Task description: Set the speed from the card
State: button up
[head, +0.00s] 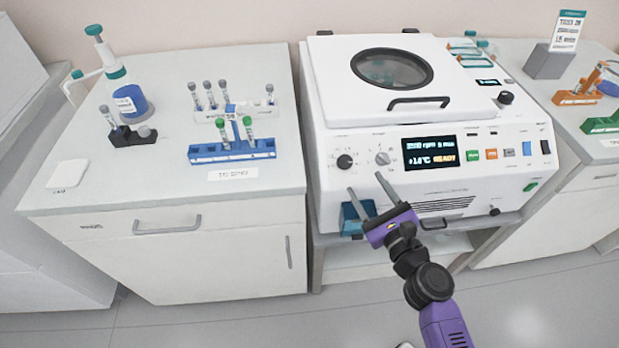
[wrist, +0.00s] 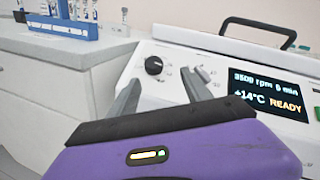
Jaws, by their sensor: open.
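A white centrifuge (head: 330,100) with a closed lid and round window stands in the middle. Its display (head: 430,156) reads 3500 rpm, 6 min, +14°C and READY in the wrist view (wrist: 268,92). A black knob (head: 345,161) and a light grey knob (head: 382,158) sit left of the display; the black knob also shows in the wrist view (wrist: 153,65). The card (head: 567,30) stands in a grey block at the back right; its small print is hard to read. My gripper (head: 365,192) is open and empty, just in front of the panel below the knobs.
The left bench holds a blue tube rack (head: 232,151), a white rack, a dispenser bottle (head: 130,98) and a small black holder. Orange (head: 577,98) and green racks stand on the right bench. A blue-teal object (head: 352,217) sits low at the centrifuge's front left.

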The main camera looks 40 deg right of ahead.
aim_at(346, 162)
jog(key=w, duration=0.2)
jog(key=w+d+m+p, duration=0.1)
jog(key=w, duration=0.2)
jog(key=w+m+p, duration=0.1)
jog(key=w, duration=0.1)
jog(key=shift+w+d, duration=0.2)
jog(key=shift+w, duration=0.1)
jog(key=shift+c, duration=0.5)
grip_shut()
jog(key=shift+r+n+y, duration=0.15)
jog(key=shift+n+y, duration=0.15)
jog(key=shift+y, duration=0.1)
